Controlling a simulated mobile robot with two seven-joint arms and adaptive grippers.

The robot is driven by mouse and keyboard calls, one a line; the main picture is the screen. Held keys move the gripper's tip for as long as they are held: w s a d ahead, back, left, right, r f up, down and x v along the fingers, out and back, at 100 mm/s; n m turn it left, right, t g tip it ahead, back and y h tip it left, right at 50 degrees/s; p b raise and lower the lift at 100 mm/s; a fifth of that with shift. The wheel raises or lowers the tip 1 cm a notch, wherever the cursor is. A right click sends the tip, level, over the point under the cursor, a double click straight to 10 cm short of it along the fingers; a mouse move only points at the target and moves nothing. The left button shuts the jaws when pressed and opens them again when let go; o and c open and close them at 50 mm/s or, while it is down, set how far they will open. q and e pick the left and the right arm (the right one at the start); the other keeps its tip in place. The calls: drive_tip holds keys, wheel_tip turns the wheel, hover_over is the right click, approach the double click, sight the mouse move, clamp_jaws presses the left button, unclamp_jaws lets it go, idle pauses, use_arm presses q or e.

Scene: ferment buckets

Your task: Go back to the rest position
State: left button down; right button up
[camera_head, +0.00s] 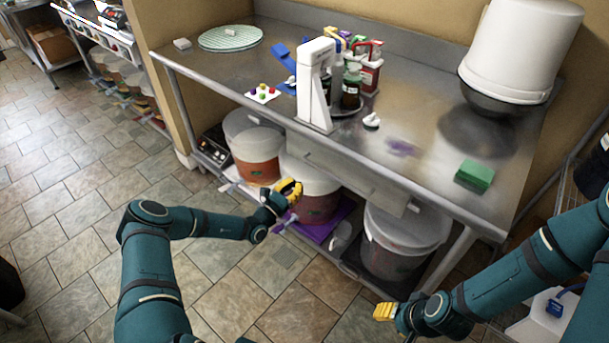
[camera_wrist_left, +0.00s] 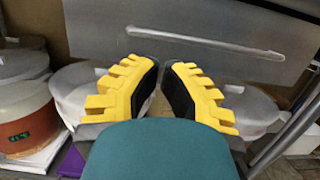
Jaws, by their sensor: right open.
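My left gripper (camera_head: 290,190) has yellow fingers and is in front of the lower shelf, near the middle bucket. My right gripper (camera_head: 385,311) is low at the bottom right, in front of the right bucket. It is open, and I see nothing held in it. Both arms reach forward, away from the table top.
A steel table (camera_head: 420,130) holds a white dispenser (camera_head: 314,85), bottles, a green sponge (camera_head: 474,175) and a large white bucket (camera_head: 520,50). Below are an orange-filled bucket (camera_head: 255,160), a middle bucket (camera_head: 318,208) and a right bucket (camera_head: 398,245). Tiled floor (camera_head: 80,200) is free at left.

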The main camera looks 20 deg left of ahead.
use_arm(q)
drive_tip(key=v, duration=0.6)
drive_tip(key=shift+f+p, duration=0.2)
drive_tip(key=shift+p, duration=0.2)
drive_tip(key=s+d+f+m+g+h, duration=0.1)
drive_tip(key=s+d+m+g+h, duration=0.2)
drive_tip(key=s+d+m+g, duration=0.65)
drive_tip(key=s+d+f+m+g+h, duration=0.1)
drive_tip(key=s+d+m+g+h, duration=0.35)
drive_tip(key=d, duration=0.75)
drive_tip(key=s+a+m+g+y, duration=0.1)
drive_tip(key=s+m+g+y, duration=0.5)
drive_tip(key=s+m+y, duration=0.4)
drive_tip(key=r+m+t, duration=0.1)
drive_tip(key=m, duration=0.1)
drive_tip(key=s+a+r+m+t, duration=0.1)
drive_tip(key=m, duration=0.1)
drive_tip(key=s+a+r+m+y, duration=0.1)
drive_tip(key=r+m, duration=0.1)
drive_tip(key=shift+t, duration=0.4)
